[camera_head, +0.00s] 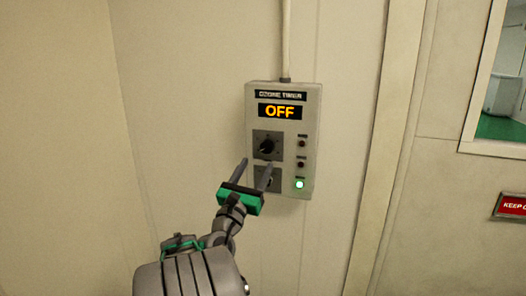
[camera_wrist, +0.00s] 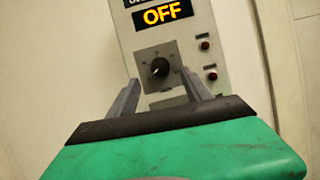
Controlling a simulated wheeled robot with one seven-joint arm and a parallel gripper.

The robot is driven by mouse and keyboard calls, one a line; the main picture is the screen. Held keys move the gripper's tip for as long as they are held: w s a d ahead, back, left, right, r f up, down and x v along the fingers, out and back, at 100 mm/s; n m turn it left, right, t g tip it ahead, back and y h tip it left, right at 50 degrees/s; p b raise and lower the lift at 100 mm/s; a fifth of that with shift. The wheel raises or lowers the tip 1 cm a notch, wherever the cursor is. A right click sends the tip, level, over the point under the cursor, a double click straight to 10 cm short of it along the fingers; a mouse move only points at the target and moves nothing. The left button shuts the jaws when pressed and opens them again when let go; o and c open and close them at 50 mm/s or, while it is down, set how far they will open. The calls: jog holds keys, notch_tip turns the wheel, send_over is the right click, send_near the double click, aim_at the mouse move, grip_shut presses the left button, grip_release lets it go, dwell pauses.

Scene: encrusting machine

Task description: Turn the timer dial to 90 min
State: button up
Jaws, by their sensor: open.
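The ozone timer box (camera_head: 313,130) is a light grey panel on the wall, with a display (camera_head: 280,111) reading OFF in orange. Below the display is the black timer dial (camera_head: 266,146) on a dark square plate. The dial also shows in the wrist view (camera_wrist: 160,67), ahead of and between my fingers. My gripper (camera_head: 256,168) is open and empty, with its two fingers spread, just below the dial in the head view. It does not appear to hold the dial. A second dark plate (camera_head: 262,184) lower on the box is partly hidden by my gripper.
Two dark reddish buttons (camera_head: 301,143) and a lit green lamp (camera_head: 299,184) run down the box's right side. A conduit (camera_head: 285,40) rises from its top. A vertical wall trim stands to the right, then a window and a red sign (camera_head: 511,206). The wall left of the box is clear.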

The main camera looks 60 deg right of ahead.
aim_at(265, 148)
jog(key=p+x, duration=0.2)
jog(key=x, duration=0.4)
jog(key=shift+d, duration=0.4)
grip_shut()
